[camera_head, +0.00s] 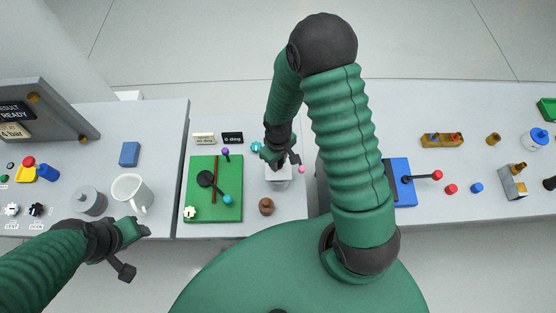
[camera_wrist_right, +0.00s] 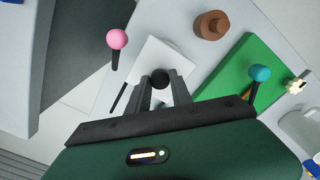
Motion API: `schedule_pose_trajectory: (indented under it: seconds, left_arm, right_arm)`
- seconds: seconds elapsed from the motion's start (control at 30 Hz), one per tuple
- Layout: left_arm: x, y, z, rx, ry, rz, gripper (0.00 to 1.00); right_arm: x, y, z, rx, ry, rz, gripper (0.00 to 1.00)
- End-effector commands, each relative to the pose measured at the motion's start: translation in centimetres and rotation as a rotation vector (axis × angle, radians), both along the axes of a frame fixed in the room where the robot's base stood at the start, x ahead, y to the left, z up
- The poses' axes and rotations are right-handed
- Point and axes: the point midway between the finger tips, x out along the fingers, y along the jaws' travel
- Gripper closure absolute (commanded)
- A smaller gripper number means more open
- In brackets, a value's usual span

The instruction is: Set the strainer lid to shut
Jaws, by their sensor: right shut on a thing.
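A small white box (camera_head: 279,178), which I take to be the strainer, stands on the middle table. In the right wrist view its pale top (camera_wrist_right: 172,52) shows, with a round black knob (camera_wrist_right: 160,78) near its close side. My right gripper (camera_head: 283,161) is over the box, and its fingers are closed on the black knob. The fingers and wrist hide part of the top, and I cannot tell whether the lid is raised or flat. My left gripper (camera_head: 134,251) is empty, fingers spread, in front of the left table.
A pink-balled lever (camera_head: 301,170) stands right beside the box; a brown knob (camera_head: 266,206) is in front. Left of it lies a green board (camera_head: 228,200) with levers. A white mug (camera_head: 132,191) is near my left gripper. A blue lever board (camera_head: 400,180) is at right.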

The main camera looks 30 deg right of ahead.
Motion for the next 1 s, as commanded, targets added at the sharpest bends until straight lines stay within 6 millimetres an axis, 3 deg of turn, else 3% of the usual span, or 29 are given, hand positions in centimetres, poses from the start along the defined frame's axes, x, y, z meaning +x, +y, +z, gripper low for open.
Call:
schedule_pose_trajectory:
  seconds: [0.53, 0.57, 0.7, 1.0]
  left_arm:
    - [0.00, 0.00, 0.13, 0.000, 0.000, 0.000, 0.52]
    - [0.00, 0.00, 0.13, 0.000, 0.000, 0.000, 0.52]
    - [0.00, 0.00, 0.13, 0.000, 0.000, 0.000, 0.52]
    - [0.00, 0.00, 0.12, 0.000, 0.000, 0.000, 0.52]
  right_arm:
    - [-0.54, 0.35, 0.05, 0.000, -0.001, 0.000, 1.00]
    - [-0.54, 0.35, 0.04, 0.000, -0.001, 0.000, 0.71]
    - [-0.55, 0.36, 0.04, 0.000, -0.001, 0.000, 0.53]
    - [-0.53, 0.36, 0.09, 0.000, -0.001, 0.000, 0.52]
